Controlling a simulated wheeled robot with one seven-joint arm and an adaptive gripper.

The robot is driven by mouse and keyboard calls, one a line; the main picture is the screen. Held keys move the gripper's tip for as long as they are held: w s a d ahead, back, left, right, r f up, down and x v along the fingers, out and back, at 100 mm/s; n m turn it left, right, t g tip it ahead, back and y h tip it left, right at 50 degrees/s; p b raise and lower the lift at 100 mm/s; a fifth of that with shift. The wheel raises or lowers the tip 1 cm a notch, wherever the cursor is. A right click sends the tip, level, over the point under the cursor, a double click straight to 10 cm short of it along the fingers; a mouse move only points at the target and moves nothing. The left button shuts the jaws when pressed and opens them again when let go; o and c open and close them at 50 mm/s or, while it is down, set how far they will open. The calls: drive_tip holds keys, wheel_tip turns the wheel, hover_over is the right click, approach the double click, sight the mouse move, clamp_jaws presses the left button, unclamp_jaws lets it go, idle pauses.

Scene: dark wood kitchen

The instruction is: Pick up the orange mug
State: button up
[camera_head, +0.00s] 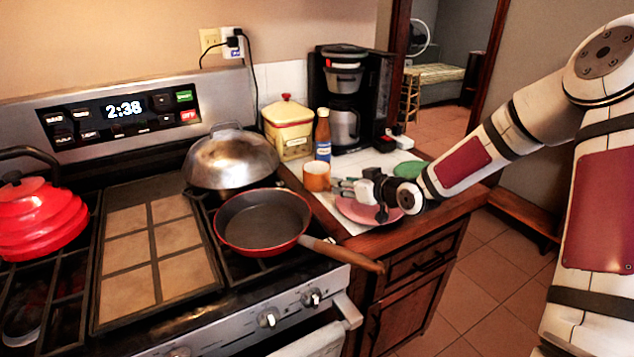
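The orange mug (316,177) stands upright on the light countertop, to the right of the stove and in front of a sauce bottle. My gripper (340,187) is low over the counter just to the right of the mug, with its fingers pointing left towards it. The fingertips are very close to the mug's right side; I cannot tell whether they touch it. The fingers are small in this view, and their opening is unclear. The mug's handle is not distinguishable.
A pink plate (353,211) lies beneath my gripper, and a green dish (410,169) lies behind it. A bottle (322,136), a yellow canister (288,128) and a coffee maker (345,100) stand behind the mug. A frying pan (262,222) sits on the stove to the left, its handle pointing right.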

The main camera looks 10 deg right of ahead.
sight(320, 179)
drive_tip(key=shift+b+x, duration=0.3)
drive_tip(key=shift+x, duration=3.2)
drive_tip(key=shift+d, duration=0.1)
clamp_jaws()
